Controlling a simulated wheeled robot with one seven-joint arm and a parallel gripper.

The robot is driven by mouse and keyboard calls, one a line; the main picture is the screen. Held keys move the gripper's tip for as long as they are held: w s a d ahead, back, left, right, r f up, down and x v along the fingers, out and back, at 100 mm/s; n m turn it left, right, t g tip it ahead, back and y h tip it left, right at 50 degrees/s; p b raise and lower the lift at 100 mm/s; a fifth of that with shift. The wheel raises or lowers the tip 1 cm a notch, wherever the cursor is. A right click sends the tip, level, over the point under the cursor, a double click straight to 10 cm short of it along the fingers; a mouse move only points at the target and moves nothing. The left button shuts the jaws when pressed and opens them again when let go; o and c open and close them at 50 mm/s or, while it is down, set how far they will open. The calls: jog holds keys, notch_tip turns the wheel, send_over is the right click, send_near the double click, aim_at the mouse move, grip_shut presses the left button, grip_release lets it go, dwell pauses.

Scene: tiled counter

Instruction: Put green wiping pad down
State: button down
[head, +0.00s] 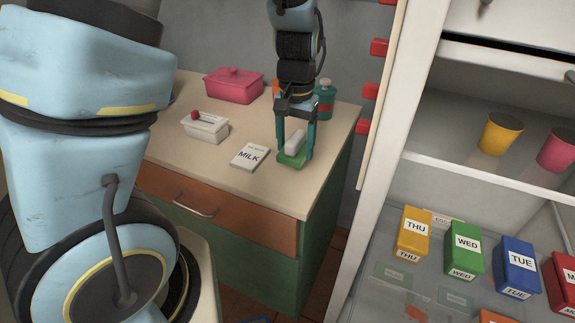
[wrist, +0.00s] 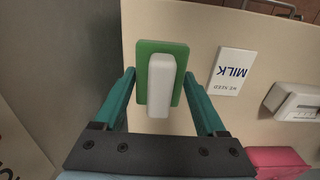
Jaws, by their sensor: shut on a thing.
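The green wiping pad (head: 291,159) has a white block-shaped handle on top and is at the right end of the counter in the head view. It also shows in the wrist view (wrist: 145,70), between my fingers. My gripper (head: 295,150) points down with its teal fingers on either side of the white handle, shut on the pad. The pad is at or very near the counter top (head: 230,160); I cannot tell whether it touches. In the wrist view my gripper (wrist: 160,85) has the pad's handle between its fingertips.
A white MILK card (head: 250,156) lies just left of the pad. A white box with a red item (head: 205,126), a pink lidded container (head: 233,86) and a teal bottle (head: 325,99) stand farther back. The counter's right edge is close to the pad. Open shelves stand at right.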

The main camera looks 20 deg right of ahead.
aim_at(295, 137)
notch_tip(295, 137, down, 8)
jog(key=shift+r+p, duration=0.25)
jog(key=shift+p, duration=0.1)
jog(key=shift+f, duration=0.1)
grip_release()
notch_tip(295, 137, up, 12)
jog(key=shift+r+b, duration=0.1)
jog(key=shift+b, duration=0.7)
jog(key=w+a+n+t, duration=0.1)
jog(key=a+n, duration=0.6)
jog(key=a, duration=1.8)
jog(key=shift+w+a+r+t, duration=0.15)
jog(key=shift+r+t, duration=0.15)
jog(key=shift+r, duration=0.15)
